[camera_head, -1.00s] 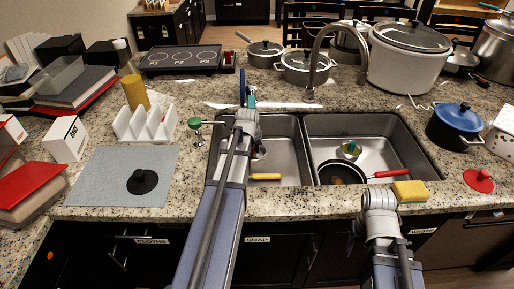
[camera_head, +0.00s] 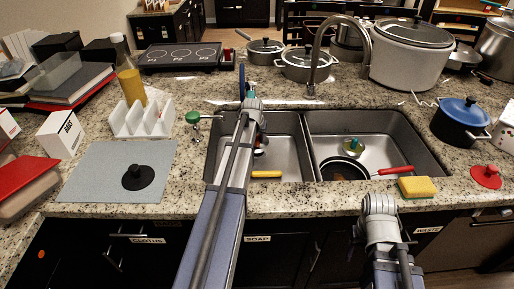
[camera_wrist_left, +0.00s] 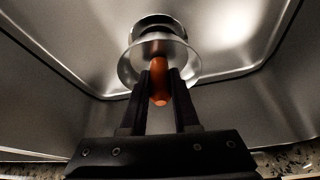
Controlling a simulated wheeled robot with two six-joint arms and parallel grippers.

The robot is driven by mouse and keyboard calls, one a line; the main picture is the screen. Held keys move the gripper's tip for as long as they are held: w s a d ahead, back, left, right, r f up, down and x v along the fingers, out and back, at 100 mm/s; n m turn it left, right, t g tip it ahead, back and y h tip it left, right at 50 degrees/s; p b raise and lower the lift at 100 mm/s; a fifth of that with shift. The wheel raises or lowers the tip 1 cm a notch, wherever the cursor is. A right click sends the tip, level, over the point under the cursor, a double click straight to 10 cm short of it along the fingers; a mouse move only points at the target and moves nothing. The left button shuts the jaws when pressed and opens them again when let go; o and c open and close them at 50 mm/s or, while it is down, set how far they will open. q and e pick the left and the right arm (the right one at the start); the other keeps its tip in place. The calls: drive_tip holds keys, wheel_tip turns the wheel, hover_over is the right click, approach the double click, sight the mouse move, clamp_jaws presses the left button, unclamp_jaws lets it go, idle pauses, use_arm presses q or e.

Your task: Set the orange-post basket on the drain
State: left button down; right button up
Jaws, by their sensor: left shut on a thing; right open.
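My left gripper (camera_wrist_left: 160,82) is shut on an upright orange post in the left wrist view. The post (camera_wrist_left: 158,90) rises from a round metal basket (camera_wrist_left: 184,62). The basket is just beyond the fingertips, over or in front of a round metal drain (camera_wrist_left: 153,20) in the basin floor. I cannot tell whether it touches the drain. In the head view, my left arm reaches over the left sink basin (camera_head: 285,150) and mostly hides the basket. My right gripper (camera_head: 378,203) is open and empty at the counter's front edge.
The right basin (camera_head: 395,140) holds a dark pan (camera_head: 342,168) with a red handle and a green-post basket (camera_head: 353,146). A faucet (camera_head: 312,75) arches behind the sink. A yellow sponge (camera_head: 417,187) lies at the front edge. A yellow handle (camera_head: 266,174) shows in the left basin.

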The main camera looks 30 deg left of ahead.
sight(257, 141)
use_arm(q)
drive_tip(key=shift+f+b, duration=0.9)
drive_tip(key=shift+f, duration=0.5)
use_arm(e)
drive_tip(key=shift+f, duration=1.45)
use_arm(q)
drive_tip(key=shift+f, duration=0.15)
drive_tip(key=c, duration=0.7)
unclamp_jaws()
drive_tip(key=shift+o, duration=0.2)
use_arm(e)
drive_tip(key=shift+f, duration=0.1)
use_arm(q)
drive_tip(key=p+v, duration=1.1)
drive_tip(key=v, duration=0.1)
drive_tip(key=shift+r, duration=0.25)
use_arm(e)
wheel_tip(257, 141, up, 11)
drive_tip(key=shift+r, duration=0.2)
use_arm(q)
drive_tip(key=shift+w, duration=0.1)
